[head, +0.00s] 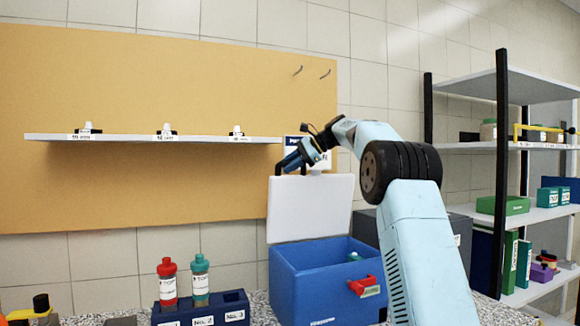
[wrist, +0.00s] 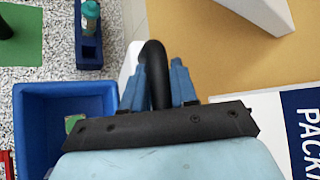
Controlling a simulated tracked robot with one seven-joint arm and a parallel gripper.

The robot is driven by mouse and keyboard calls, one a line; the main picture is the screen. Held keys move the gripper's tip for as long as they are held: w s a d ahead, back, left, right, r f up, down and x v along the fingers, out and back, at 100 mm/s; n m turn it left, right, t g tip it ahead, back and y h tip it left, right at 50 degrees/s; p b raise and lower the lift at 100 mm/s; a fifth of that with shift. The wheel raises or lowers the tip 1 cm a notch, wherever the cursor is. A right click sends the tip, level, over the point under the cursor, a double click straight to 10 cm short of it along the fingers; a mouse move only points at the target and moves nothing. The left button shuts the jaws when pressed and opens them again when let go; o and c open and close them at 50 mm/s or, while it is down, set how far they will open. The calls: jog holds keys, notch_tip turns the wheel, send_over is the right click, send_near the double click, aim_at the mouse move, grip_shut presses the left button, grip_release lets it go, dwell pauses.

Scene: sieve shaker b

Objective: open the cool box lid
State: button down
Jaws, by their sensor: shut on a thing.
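The blue cool box (head: 310,283) stands in the lower middle of the head view. Its white lid (head: 310,212) stands upright at the back edge, and the box is open. The box's open inside also shows in the wrist view, with its blue rim (wrist: 20,125) at the left. My gripper (head: 285,163) is at the top edge of the lid. Its blue fingers (wrist: 160,85) are shut on the black curved lid handle (wrist: 154,58). Part of the lid is hidden behind the gripper in the wrist view. A small green-topped thing (head: 354,257) is inside the box.
A blue rack (head: 240,310) with a red-capped bottle (head: 167,285) and a teal-capped bottle (head: 200,281) stands left of the box. A wall shelf (head: 205,139) with small white items is at upper left. A shelving unit (head: 500,140) stands at right.

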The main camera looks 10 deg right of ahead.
jog(key=c, duration=1.2)
grip_release()
jog(key=shift+w+d+f, duration=0.1)
jog(key=shift+d+f, duration=0.1)
jog(key=shift+d, duration=0.05)
jog(key=shift+o, duration=1.1)
jog(key=shift+a, duration=0.25)
jog(key=v, duration=1.4)
jog(key=shift+d, duration=0.2)
